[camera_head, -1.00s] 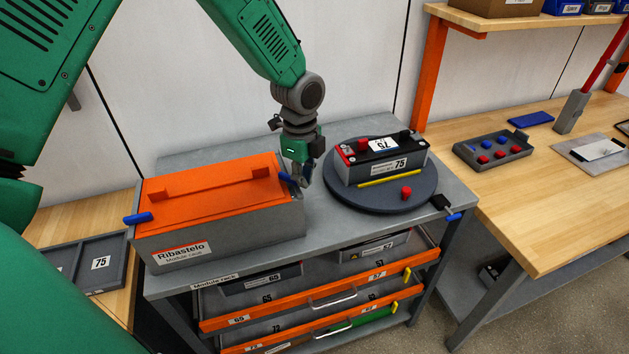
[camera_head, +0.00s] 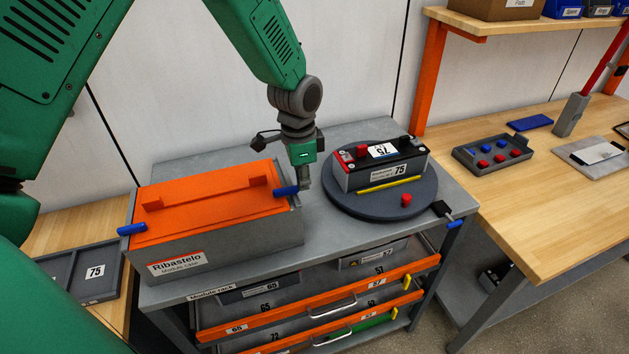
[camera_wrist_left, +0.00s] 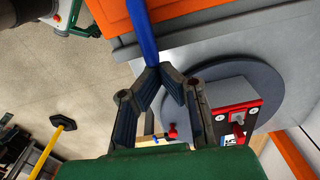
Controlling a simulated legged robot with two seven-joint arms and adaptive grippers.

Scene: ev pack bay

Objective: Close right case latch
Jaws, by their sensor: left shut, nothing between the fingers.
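The module case (camera_head: 225,235) is a grey box with an orange lid (camera_head: 205,200) lying on top, on the left part of the rack top. The right case latch is a blue handle (camera_head: 286,190) at the lid's right end, lying about level. A similar blue left latch (camera_head: 131,229) sticks out at the other end. My left gripper (camera_head: 304,186) is shut and empty, pointing down just right of the right latch. In the left wrist view the blue latch handle (camera_wrist_left: 141,30) runs toward the closed fingertips (camera_wrist_left: 162,72); whether they touch cannot be told.
A dark round turntable (camera_head: 380,207) with a battery module (camera_head: 380,165) stands close right of my left gripper. Rack drawers (camera_head: 330,307) lie below. A wooden bench (camera_head: 530,210) is at the right. A narrow strip of rack top between case and turntable is free.

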